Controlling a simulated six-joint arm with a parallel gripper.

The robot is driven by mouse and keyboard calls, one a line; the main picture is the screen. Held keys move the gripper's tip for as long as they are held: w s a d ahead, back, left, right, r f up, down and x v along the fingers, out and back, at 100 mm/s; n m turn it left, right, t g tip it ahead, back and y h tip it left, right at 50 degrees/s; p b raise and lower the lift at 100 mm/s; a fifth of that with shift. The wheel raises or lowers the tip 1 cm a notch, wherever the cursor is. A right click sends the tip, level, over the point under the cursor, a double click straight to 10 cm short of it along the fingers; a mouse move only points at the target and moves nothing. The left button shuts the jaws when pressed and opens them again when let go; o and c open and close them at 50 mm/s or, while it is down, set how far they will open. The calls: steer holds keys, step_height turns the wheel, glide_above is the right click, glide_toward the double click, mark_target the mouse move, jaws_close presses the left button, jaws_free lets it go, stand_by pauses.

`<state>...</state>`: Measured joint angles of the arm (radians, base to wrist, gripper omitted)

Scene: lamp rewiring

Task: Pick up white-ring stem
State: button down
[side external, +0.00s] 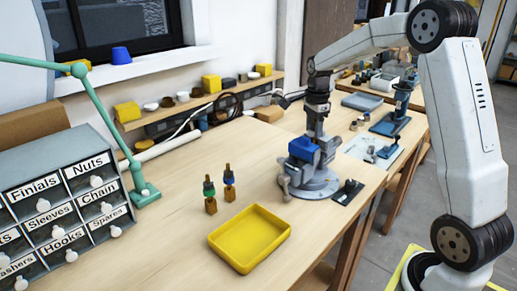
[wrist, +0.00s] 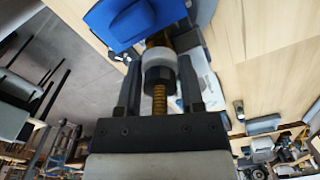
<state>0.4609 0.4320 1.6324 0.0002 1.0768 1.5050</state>
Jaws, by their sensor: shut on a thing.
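My gripper (side external: 316,126) points down over the blue-jawed vise (side external: 303,150) on the bench. In the wrist view my gripper (wrist: 160,72) has its two dark fingers on either side of the white-ring stem, shut on it. The stem shows a brass threaded rod (wrist: 160,102), a black nut and a white ring (wrist: 159,54). Its far end reaches toward the vise's blue block (wrist: 125,22); whether it sits in the jaws I cannot tell. In the side view the stem is hidden by the gripper and vise.
A green-ring stem (side external: 209,190) and a blue-ring stem (side external: 229,180) stand on the bench left of the vise. An empty yellow tray (side external: 248,240) lies in front. A labelled drawer cabinet (side external: 62,205) and green lamp arm (side external: 112,125) are at left. A small black fixture (side external: 348,191) lies right of the vise.

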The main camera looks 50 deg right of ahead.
steer(key=shift+r, duration=0.25)
steer(key=shift+r, duration=0.55)
steer(key=s+a+r, duration=0.5)
steer(key=s+r, duration=0.6)
steer(key=s, duration=0.2)
steer(key=shift+r, duration=0.25)
steer(key=shift+a, duration=0.15)
